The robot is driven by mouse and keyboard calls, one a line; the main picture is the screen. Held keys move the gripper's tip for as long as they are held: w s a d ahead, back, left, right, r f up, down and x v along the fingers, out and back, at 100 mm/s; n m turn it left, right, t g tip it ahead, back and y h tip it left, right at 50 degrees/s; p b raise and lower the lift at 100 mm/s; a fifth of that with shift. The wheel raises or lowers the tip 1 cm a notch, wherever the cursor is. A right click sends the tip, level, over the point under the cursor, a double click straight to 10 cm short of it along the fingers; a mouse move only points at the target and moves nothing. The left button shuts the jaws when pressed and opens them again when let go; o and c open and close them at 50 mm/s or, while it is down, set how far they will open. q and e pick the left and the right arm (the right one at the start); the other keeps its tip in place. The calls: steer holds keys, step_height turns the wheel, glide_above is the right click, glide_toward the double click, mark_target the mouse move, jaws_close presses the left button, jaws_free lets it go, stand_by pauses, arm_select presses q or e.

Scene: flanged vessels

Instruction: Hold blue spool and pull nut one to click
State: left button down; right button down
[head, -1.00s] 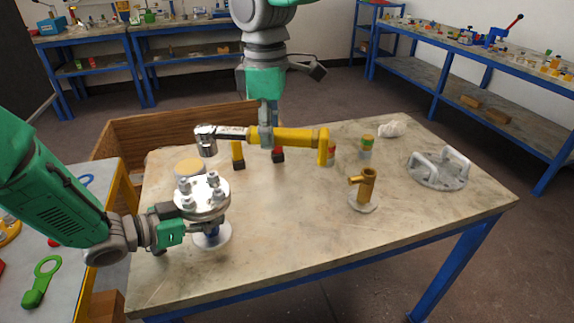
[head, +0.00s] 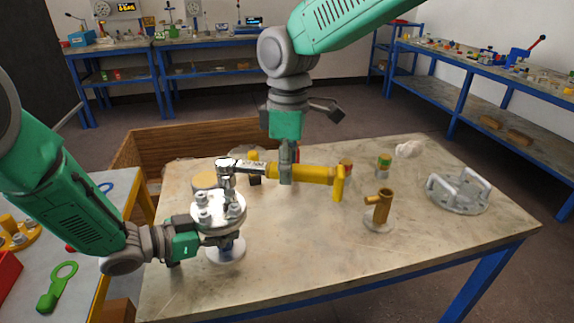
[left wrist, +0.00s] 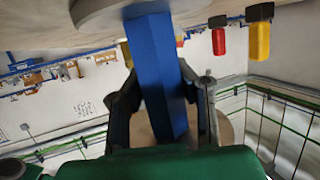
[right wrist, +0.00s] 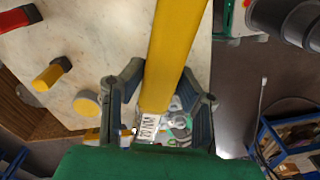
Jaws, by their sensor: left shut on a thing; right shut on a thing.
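The blue spool (head: 226,245) stands upright at the left of the table. Its silver top flange (head: 218,212) carries several nuts, and its blue column fills the middle of the left wrist view (left wrist: 155,75). My left gripper (head: 203,240) is shut around the column from the left. My right gripper (head: 286,172) is shut on a yellow torque wrench (head: 305,173) held level from above. The wrench's silver socket head (head: 226,168) is at a nut on the flange's far side. I cannot tell whether it is fully seated. The wrench shaft also crosses the right wrist view (right wrist: 175,50).
A pale yellow disc (head: 204,180) lies behind the spool. A brass fitting (head: 380,207) and a grey flange with handles (head: 458,192) stand on the right. A wooden crate (head: 180,150) is behind the table. The table's front middle is clear.

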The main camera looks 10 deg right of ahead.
steer(key=shift+f, duration=0.2)
steer(key=shift+f, duration=1)
arm_select(q)
steer(key=shift+r, duration=0.1)
arm_select(e)
steer(key=shift+s+a+m, duration=0.25)
steer(key=shift+s+m, duration=0.25)
steer(key=shift+m, duration=0.1)
steer(key=shift+r, duration=2.5)
